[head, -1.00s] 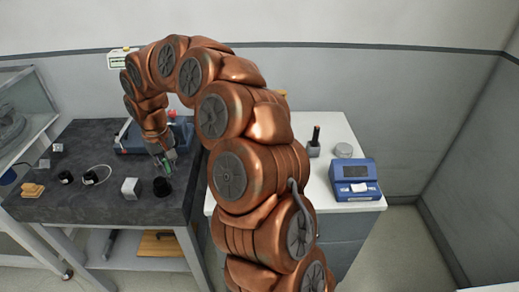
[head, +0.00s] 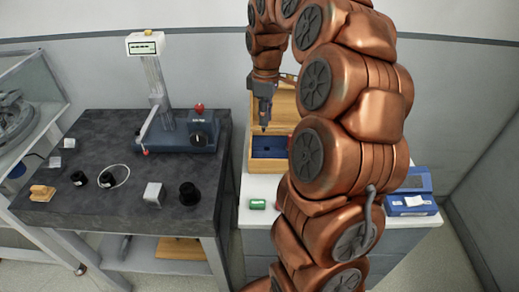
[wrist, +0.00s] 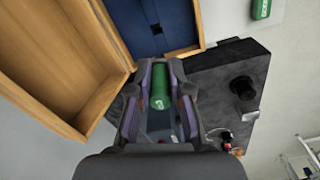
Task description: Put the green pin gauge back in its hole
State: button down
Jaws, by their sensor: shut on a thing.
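My gripper (head: 264,127) points down over the open wooden case (head: 287,100) on the white cabinet. In the wrist view my gripper (wrist: 160,110) is shut on the green pin gauge (wrist: 160,87), a green cylinder with a pale mark, held between both finger pads. The gauge is too small to make out in the head view. The case has a dark blue insert (head: 268,146), also seen at the top of the wrist view (wrist: 140,20), with a dark slot or hole in it. The hole's details are too small to tell. The gauge is apart from the insert in the wrist view.
A dark stone bench (head: 110,160) stands left, with a gauge stand (head: 160,90) and several small parts. A blue device (head: 412,203) is at right, partly behind my arm.

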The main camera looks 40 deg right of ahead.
jog(key=shift+s+d+r, duration=0.1)
jog(key=shift+d+r, duration=0.05)
jog(key=shift+d, duration=0.25)
